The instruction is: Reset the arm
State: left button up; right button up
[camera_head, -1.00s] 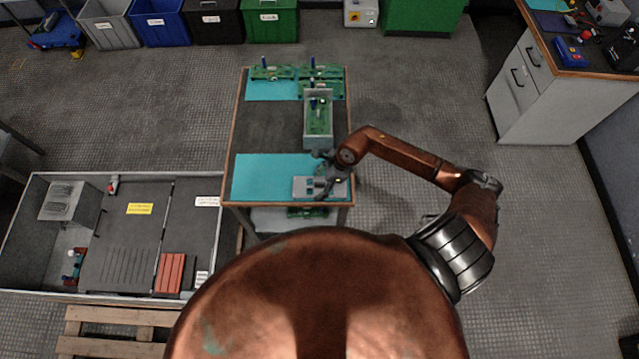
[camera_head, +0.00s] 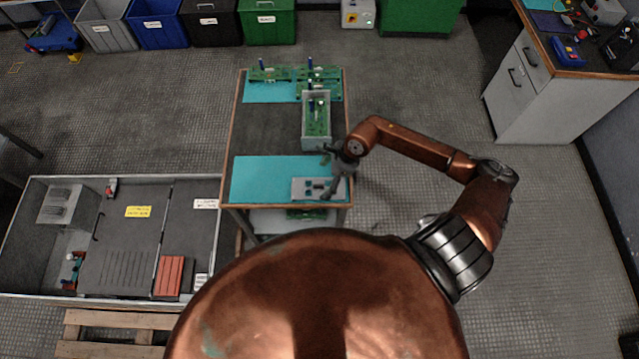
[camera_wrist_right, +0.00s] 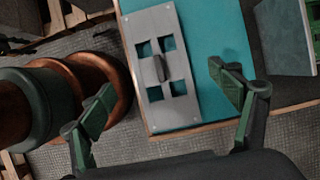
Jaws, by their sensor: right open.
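My right arm comes in from the right in the head view. My right gripper (camera_head: 333,165) is above the near right part of the table, beside the grey plate. In the right wrist view the right gripper (camera_wrist_right: 165,110) is open and empty, with its two fingers wide apart. My left gripper is not in view.
The narrow table has a near turquoise mat (camera_head: 262,180) and a grey open box (camera_head: 317,118) with green boards. More boards (camera_head: 270,74) stand at the far end. A large grey tray (camera_head: 90,182) is at the left, a cabinet (camera_head: 530,90) at the right. Floor right of the table is clear.

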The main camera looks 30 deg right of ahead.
jog(key=v, duration=0.6)
jog(key=shift+r, duration=0.2)
jog(key=shift+d, duration=0.1)
